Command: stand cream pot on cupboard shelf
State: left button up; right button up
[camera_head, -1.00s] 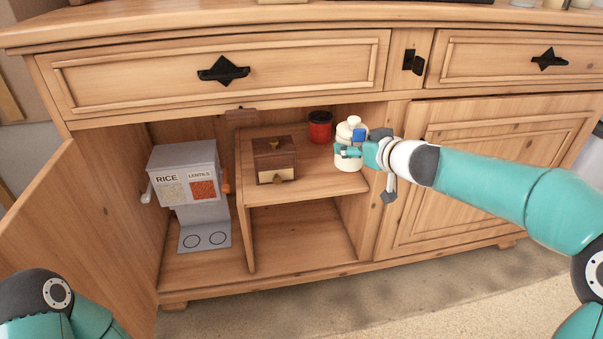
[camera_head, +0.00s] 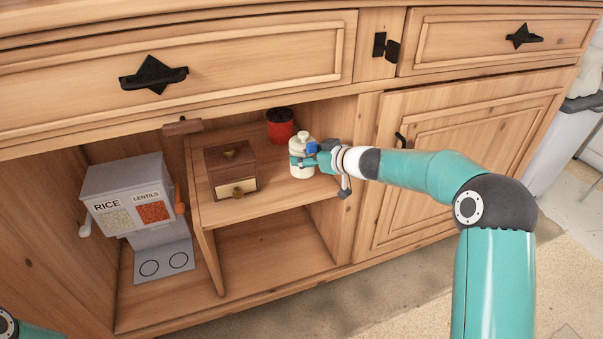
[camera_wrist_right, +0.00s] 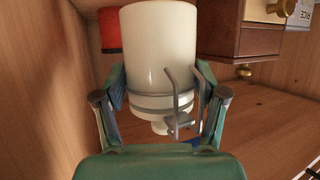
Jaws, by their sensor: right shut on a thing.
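The cream pot (camera_head: 301,168) is at the right end of the cupboard's upper shelf (camera_head: 270,188), upright, with its lid on top. My right gripper (camera_head: 312,161) is shut on it from the right. In the right wrist view the cream pot (camera_wrist_right: 160,60) fills the middle, with a finger of my right gripper (camera_wrist_right: 163,105) on each side and a wire clasp on the pot. Whether its base touches the shelf is hard to tell. Only a bit of my left arm shows at the lower left corner; the left gripper is out of view.
A red jar (camera_head: 280,125) stands behind the pot, and a wooden grinder box (camera_head: 231,168) stands to its left on the shelf. A grey rice and lentils dispenser (camera_head: 130,195) stands further left. The cupboard's right side wall is close to my right gripper.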

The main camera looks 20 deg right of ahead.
aim_at(312, 170)
jog(key=shift+d+f+b, duration=0.15)
jog(key=shift+f+b, duration=0.6)
jog(key=shift+f, duration=1.5)
jog(key=shift+f, duration=0.1)
jog(key=o, duration=1.4)
jog(key=shift+f, duration=0.2)
jog(key=shift+c, duration=0.2)
jog(key=shift+o, duration=0.9)
jog(key=shift+s, duration=0.1)
jog(key=shift+r, duration=0.1)
jog(key=shift+r, duration=0.1)
